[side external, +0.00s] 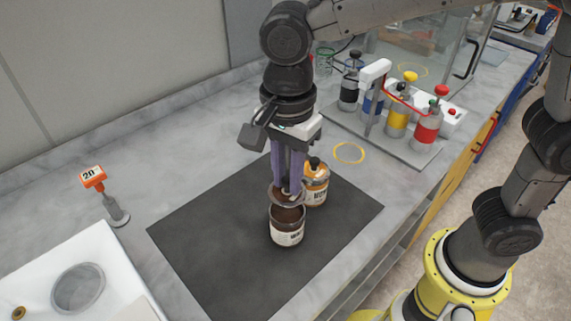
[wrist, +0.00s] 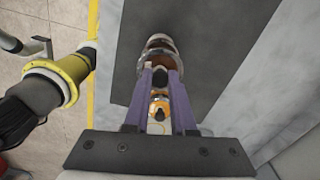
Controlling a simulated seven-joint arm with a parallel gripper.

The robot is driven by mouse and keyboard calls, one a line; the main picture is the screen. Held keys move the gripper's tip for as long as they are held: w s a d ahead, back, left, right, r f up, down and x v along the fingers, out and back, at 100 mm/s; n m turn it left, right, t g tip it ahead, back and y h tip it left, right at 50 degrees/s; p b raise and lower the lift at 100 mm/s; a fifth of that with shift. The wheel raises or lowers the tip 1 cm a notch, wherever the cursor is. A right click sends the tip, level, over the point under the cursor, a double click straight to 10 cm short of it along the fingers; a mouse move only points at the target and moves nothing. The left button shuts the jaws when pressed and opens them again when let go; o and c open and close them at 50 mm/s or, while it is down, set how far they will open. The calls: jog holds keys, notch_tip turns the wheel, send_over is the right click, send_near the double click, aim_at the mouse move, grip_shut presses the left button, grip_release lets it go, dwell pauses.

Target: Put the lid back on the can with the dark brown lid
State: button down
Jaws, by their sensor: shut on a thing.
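The open can (side external: 287,235) stands upright on the dark mat, with a pale label and a dark brown inside. My gripper (side external: 289,193), with purple fingers, points down and is shut on the dark brown lid (side external: 276,194). The lid is just above the can's mouth, apparently slightly tilted; whether it touches the rim I cannot tell. In the wrist view the lid (wrist: 157,60) shows beyond the fingertips (wrist: 160,80), with the can's rim (wrist: 160,41) partly behind it. The fingers hide part of the lid.
A second can (side external: 317,186) with an orange lid and black knob stands close behind the fingers on the mat (side external: 215,235). A rack of colored bottles (side external: 397,120) is at the back right. A white tray (side external: 100,250) and orange sign (side external: 93,177) are left.

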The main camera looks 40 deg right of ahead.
aim_at(287, 194)
jog(key=shift+f, duration=2.1)
jog(key=shift+f, duration=0.2)
dwell(0.4)
jog(key=shift+c, duration=1)
grip_release()
jog(key=shift+r, duration=3.55)
